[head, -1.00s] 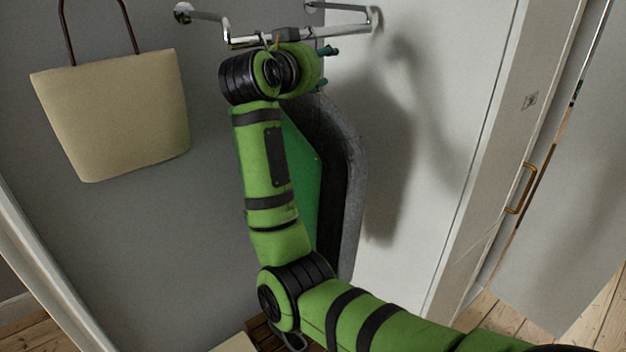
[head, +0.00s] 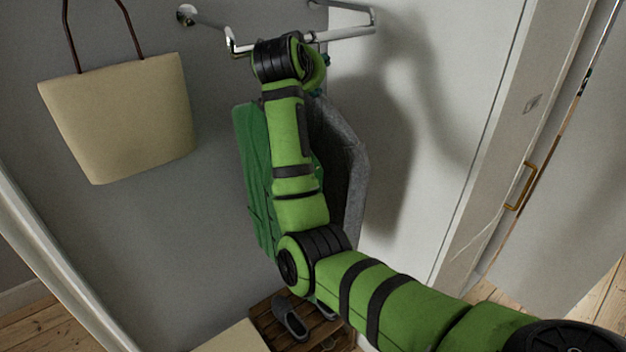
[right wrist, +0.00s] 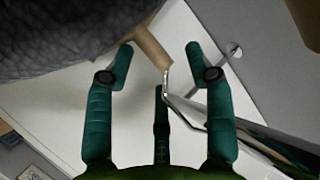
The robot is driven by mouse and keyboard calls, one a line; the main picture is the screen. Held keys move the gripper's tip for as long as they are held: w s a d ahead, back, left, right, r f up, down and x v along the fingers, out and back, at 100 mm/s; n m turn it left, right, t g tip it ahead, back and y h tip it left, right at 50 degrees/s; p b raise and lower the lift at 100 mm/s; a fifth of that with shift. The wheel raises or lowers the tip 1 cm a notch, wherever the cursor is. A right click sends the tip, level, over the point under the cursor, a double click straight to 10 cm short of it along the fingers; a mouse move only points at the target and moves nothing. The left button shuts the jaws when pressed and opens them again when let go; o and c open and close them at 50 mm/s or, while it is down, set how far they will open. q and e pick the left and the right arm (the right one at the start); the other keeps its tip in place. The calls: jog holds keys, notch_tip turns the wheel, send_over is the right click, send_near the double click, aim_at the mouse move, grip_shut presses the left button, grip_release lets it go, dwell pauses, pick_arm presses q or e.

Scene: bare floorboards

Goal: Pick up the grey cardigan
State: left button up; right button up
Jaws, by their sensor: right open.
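The grey cardigan (head: 352,165) hangs from the chrome rail (head: 345,33), largely hidden behind my right arm in the head view. In the right wrist view its dark grey cloth (right wrist: 65,35) fills the upper left. A wooden hanger (right wrist: 150,43) sticks out of it, with a metal hook (right wrist: 166,82). My right gripper (right wrist: 159,50) is open, one finger on each side of the hanger's end. I cannot tell whether a finger touches it. In the head view the fingers are mostly hidden by the wrist. My left gripper is not in view.
A green garment (head: 250,165) hangs just left of the cardigan. A beige bag (head: 120,115) hangs further left on the wall. A wooden rack (head: 272,325) with a dark shoe (head: 291,318) stands below. A white door with a brass handle (head: 521,187) is at the right.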

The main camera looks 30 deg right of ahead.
jog(key=shift+a, duration=0.1)
jog(key=shift+c, duration=0.4)
jog(key=shift+s, duration=0.2)
grip_shut()
